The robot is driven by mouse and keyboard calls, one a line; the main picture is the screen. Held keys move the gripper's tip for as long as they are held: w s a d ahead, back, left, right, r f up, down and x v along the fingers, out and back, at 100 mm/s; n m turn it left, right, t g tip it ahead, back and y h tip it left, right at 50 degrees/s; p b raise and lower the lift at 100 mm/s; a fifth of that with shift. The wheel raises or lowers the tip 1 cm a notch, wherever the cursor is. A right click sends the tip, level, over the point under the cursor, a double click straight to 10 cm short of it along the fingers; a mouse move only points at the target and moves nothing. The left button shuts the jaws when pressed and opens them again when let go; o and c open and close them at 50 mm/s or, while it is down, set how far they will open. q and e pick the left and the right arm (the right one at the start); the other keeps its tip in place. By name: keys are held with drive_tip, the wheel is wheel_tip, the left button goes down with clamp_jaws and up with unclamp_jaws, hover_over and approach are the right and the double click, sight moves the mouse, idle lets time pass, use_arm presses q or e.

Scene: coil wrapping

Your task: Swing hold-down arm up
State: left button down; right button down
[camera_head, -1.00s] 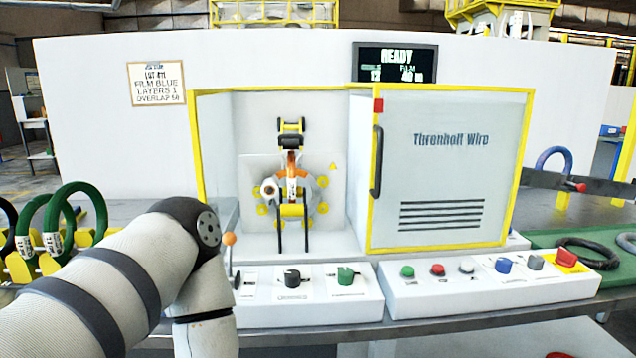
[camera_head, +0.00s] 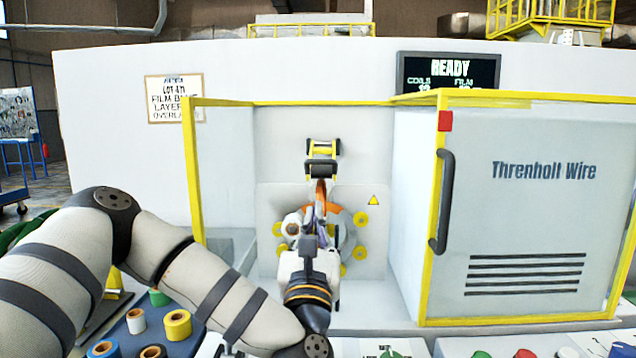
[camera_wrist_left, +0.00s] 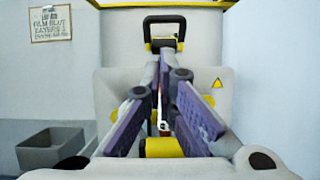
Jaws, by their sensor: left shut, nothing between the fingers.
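What looks like the hold-down arm stands in the open bay, with a black bar and yellow bracket (camera_head: 321,150) at its top and an orange part (camera_head: 320,190) below. The black bar also shows in the wrist view (camera_wrist_left: 164,22). My left gripper (camera_head: 318,212) reaches in front of the ring of yellow rollers, below the bar. In the wrist view its purple-padded fingers (camera_wrist_left: 163,72) come together with nothing held, and the bar lies beyond them. I cannot tell whether they touch anything. The gripper hides the lower mechanism. My right gripper is out of view.
The wrapper's door (camera_head: 530,220) with its black handle (camera_head: 444,200) stands right of the bay. A yellow post (camera_head: 194,170) bounds the left side. Control panels line the front edge. A grey box (camera_wrist_left: 50,148) shows at lower left in the wrist view. The display reads READY.

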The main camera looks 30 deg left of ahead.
use_arm(q)
drive_tip(key=shift+r+p+x, duration=0.15)
drive_tip(key=shift+p+x, duration=0.05)
drive_tip(key=shift+x, duration=2.05)
drive_tip(key=shift+r+p+x, duration=0.2)
drive_tip(key=shift+x, duration=2.05)
drive_tip(key=shift+s+d, duration=0.1)
